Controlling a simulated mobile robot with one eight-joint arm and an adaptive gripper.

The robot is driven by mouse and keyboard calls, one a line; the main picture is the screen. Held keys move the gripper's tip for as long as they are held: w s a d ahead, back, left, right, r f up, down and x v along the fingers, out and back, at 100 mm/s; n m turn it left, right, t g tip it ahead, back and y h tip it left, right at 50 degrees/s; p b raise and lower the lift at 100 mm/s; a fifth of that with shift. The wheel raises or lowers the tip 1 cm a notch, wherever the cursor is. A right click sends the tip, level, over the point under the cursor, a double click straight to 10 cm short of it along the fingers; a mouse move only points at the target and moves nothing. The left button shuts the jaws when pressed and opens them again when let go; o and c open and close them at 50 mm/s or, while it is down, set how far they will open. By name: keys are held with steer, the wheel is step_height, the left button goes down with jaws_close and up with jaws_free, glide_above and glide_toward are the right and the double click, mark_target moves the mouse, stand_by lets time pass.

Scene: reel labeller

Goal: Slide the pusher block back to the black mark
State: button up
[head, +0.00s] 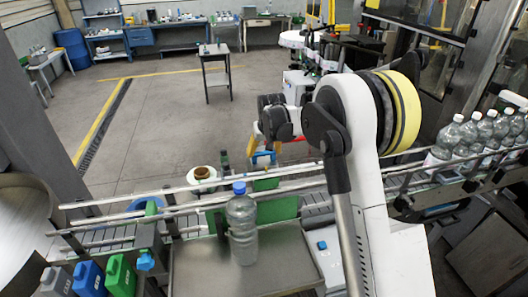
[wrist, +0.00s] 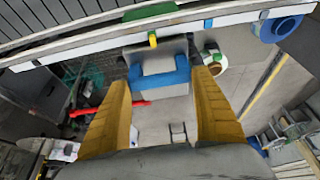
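My gripper (wrist: 163,110) is open in the wrist view, its two yellow-orange fingers spread wide with nothing between the tips. Past the fingertips is a grey block with a blue U-shaped part (wrist: 160,78); I cannot tell whether this is the pusher block. A small yellow piece (wrist: 153,40) is at the rail, with a green piece (wrist: 150,12) behind it. In the head view a green block (head: 266,183) stands at the conveyor rails below my wrist. My arm hides part of this area. I cannot make out a black mark.
A blue-capped bottle (head: 241,225) stands on a steel plate in front of the conveyor rails (head: 110,233). Several bottles (head: 470,138) line the conveyor at right. Blue (head: 89,279) and green (head: 120,276) jugs stand at lower left. The floor beyond is mostly clear.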

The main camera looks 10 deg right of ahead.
steer(key=d+b, duration=0.4)
steer(key=d, duration=1.6)
steer(key=shift+b, duration=0.35)
steer(key=shift+d, duration=0.15)
steer(key=o, duration=1.4)
steer(key=shift+d+f, duration=0.1)
steer(key=shift+o, duration=0.2)
steer(key=v, duration=1.2)
steer(key=shift+d, duration=0.15)
